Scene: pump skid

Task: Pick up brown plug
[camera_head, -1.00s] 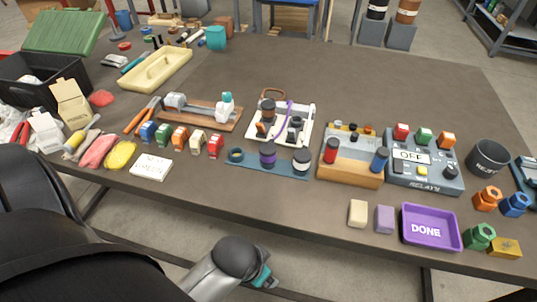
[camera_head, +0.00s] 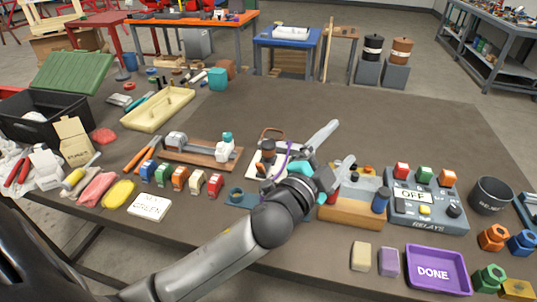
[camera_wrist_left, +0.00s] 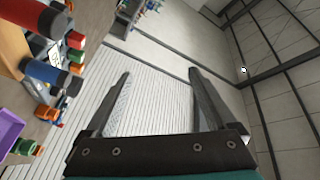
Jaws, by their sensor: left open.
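A brown-topped cylinder (camera_head: 267,150), which looks like the brown plug, stands on the white board (camera_head: 254,172) with a purple strap in the head view. My left arm covers part of that board. My left gripper (camera_head: 342,143) is open and empty, above the table to the right of the brown-topped cylinder, its fingers pointing away to the right. In the left wrist view, nothing is between the fingers (camera_wrist_left: 160,78), and only floor and wall show beyond. The brown-topped cylinder does not show there. My right gripper is not in view.
The wooden block (camera_head: 350,213) with a blue cylinder (camera_head: 380,200) and a red one stands beside my left gripper. The relay box (camera_head: 428,212) and a purple DONE tray (camera_head: 437,270) are further right. The table's back middle is clear.

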